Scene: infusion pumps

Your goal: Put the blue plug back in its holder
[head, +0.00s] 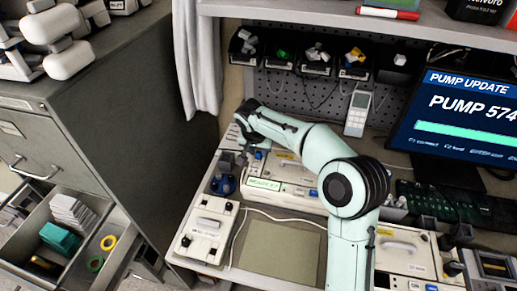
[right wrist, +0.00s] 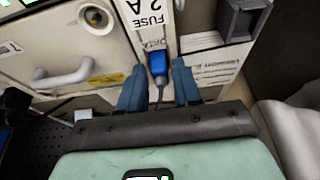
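The blue plug (right wrist: 158,62) shows in the right wrist view, at the panel marked DATA, beside the "FUSE 2A" label. A dark cable runs from its near end. My right gripper (right wrist: 160,78) is open, with one finger on each side of the plug and small gaps between. A grey square hollow block (right wrist: 238,20), possibly the holder, stands at the upper right of that view and is empty. In the head view my right gripper (head: 243,145) is over the back left of the bench; its fingertips are hard to make out. My left gripper is out of view.
A grey mat (head: 280,250) lies at the front. A monitor (head: 460,120) and keyboard (head: 445,203) stand at the right. A grey cabinet (head: 120,110) and curtain (head: 198,60) are at the left.

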